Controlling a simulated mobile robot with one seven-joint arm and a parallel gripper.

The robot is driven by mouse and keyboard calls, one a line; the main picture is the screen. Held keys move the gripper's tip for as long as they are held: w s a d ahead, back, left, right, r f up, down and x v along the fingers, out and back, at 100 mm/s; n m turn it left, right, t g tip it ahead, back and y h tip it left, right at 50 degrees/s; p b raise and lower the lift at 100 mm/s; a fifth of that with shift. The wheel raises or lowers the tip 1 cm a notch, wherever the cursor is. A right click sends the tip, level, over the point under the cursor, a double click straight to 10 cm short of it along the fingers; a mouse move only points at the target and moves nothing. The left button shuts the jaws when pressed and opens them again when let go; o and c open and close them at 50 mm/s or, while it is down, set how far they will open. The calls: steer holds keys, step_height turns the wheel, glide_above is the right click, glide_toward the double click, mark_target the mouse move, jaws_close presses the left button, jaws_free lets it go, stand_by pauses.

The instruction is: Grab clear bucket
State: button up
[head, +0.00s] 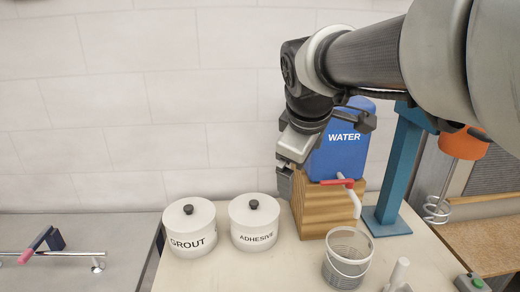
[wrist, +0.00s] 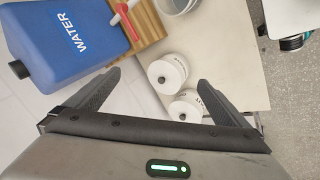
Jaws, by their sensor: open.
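The clear bucket (head: 346,268) stands on the pale counter in the head view, below the water tank's white spout. It is see-through, with ring marks and a thin handle. Part of it shows at the top edge of the wrist view (wrist: 179,5). My gripper (head: 285,182) is above the counter, left of the blue water tank and away from the bucket. In the wrist view my gripper's two fingers (wrist: 160,85) are spread wide with nothing between them. The fingertips are partly hidden in the head view.
The blue water tank (head: 345,150) sits on a wooden block (head: 315,205) with a red-handled tap (head: 337,182). White grout (head: 190,228) and adhesive (head: 254,222) pots stand left of it. A blue mixer stand (head: 400,165) is at right. A white upright object (head: 398,275) stands right of the bucket.

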steer(key=w+d+f+n+g+h, duration=0.2)
steer(key=w+d+f+n+g, duration=0.1)
steer(key=d+f+n, duration=0.45)
steer(key=n+g+h+b, duration=0.1)
steer(key=n+b, duration=0.2)
steer(key=n, duration=0.2)
glide_toward(349, 244)
steer(key=shift+m, duration=0.25)
steer(key=s+f, duration=0.1)
steer(key=f, duration=0.1)
steer(key=s+d+f, duration=0.1)
steer(key=s+f, duration=0.1)
steer(key=shift+s, duration=0.15)
steer(key=shift+r, duration=0.1)
steer(key=c, duration=1.4)
